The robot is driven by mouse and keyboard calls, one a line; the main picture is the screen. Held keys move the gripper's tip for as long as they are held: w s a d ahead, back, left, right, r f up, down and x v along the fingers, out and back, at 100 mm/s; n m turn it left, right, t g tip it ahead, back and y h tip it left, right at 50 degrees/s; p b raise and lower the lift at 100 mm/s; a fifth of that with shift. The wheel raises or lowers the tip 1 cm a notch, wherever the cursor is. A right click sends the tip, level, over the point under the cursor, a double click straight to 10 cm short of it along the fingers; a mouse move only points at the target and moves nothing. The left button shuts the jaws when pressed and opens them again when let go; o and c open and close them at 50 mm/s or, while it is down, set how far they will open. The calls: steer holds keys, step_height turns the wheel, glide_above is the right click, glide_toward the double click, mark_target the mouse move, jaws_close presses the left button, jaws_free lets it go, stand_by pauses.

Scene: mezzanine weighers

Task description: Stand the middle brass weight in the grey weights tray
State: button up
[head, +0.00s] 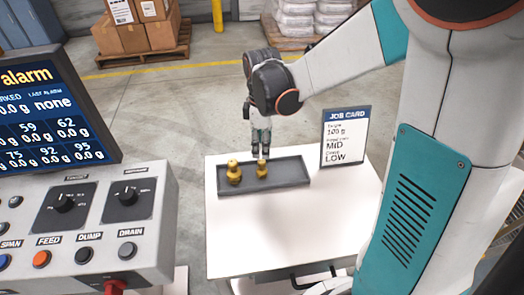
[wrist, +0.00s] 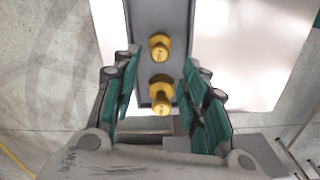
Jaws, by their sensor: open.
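A long grey tray (head: 290,177) lies on a white table, and it also shows in the wrist view (wrist: 176,14). Two brass weights stand upright in it. The larger weight (head: 234,173) is near the tray's left end, and the smaller weight (head: 262,169) is just to its right. In the wrist view the larger weight (wrist: 161,92) is the lower one and the smaller weight (wrist: 159,46) is above it. My gripper (head: 261,153) is open and empty, pointing down close to the smaller weight. In the wrist view its fingers (wrist: 160,75) spread on either side of the weights.
A job card (head: 345,137) reading MID and LOW stands at the tray's right. A control console (head: 85,220) with an alarm screen (head: 45,110) is at the left. The front of the white table (head: 290,235) is bare. Boxes (head: 130,40) on a pallet stand far behind.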

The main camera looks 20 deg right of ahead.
steer(key=s+r+m+t, duration=0.7)
steer(key=s+r+m, duration=0.5)
steer(key=s, duration=0.3)
steer(key=shift+s+r+m+p, duration=0.2)
steer(key=shift+r+m+p, duration=0.2)
steer(key=shift+r, duration=0.2)
steer(key=shift+c, duration=0.8)
